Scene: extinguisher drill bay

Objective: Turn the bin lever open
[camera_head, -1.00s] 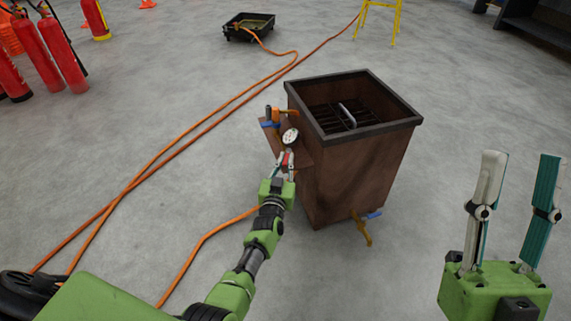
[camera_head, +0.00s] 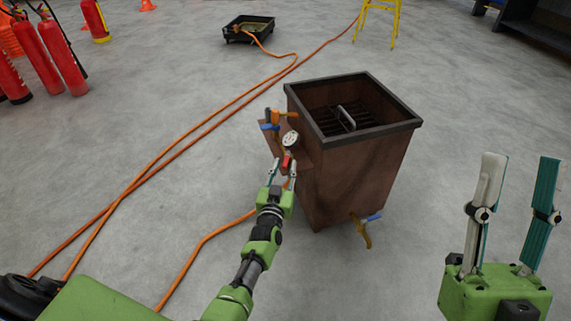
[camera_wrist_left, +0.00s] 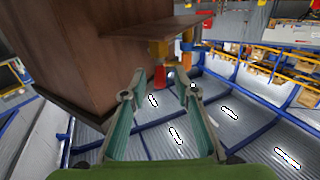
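The bin (camera_head: 345,165) is a brown open-topped box with a dark rim, standing on the floor mid-view. A small side shelf on its left carries a round gauge (camera_head: 291,139) and a red lever (camera_head: 286,162). The red lever also shows in the left wrist view (camera_wrist_left: 160,76). My left gripper (camera_head: 284,166) is open, its fingertips on either side of the red lever; I cannot tell whether they touch it. In the left wrist view the left gripper (camera_wrist_left: 160,82) shows a gap between its fingers. My right gripper (camera_head: 521,158) is open and empty, right of the bin.
A blue-handled valve (camera_head: 270,126) and an orange part (camera_head: 273,115) sit near the gauge. Another blue-handled tap (camera_head: 364,222) is low on the bin. Orange hoses (camera_head: 205,125) cross the floor. Red extinguishers (camera_head: 62,58) stand left; a black tray (camera_head: 249,27) lies behind.

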